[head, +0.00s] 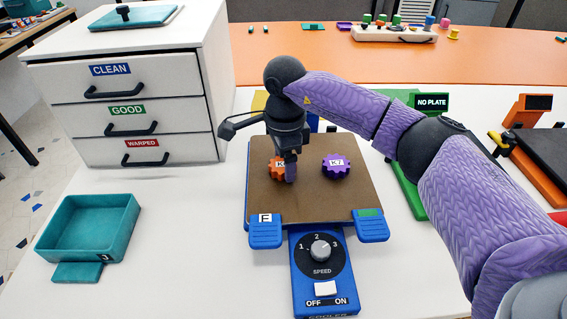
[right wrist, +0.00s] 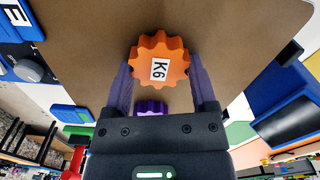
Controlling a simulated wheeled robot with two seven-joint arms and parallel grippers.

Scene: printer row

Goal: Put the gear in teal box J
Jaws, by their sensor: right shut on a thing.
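An orange gear (head: 273,169) marked K6 is on the brown plate of the blue printer marked E. In the right wrist view the orange gear (right wrist: 160,60) sits between the fingers of my right gripper (right wrist: 160,85). My right gripper (head: 286,172) is shut on it, low over the plate. A purple gear (head: 336,166) marked K7 lies to its right, apart from the gripper. The open teal box (head: 87,222), marked J on its tab, stands empty at the left of the white table. My left gripper is not in view.
A white drawer cabinet (head: 140,100) with CLEAN, GOOD and WARPED drawers stands behind the teal box. The blue printer (head: 320,262) has a speed knob in front. A green NO PLATE printer (head: 410,190) is to the right. White table lies clear between box and printer.

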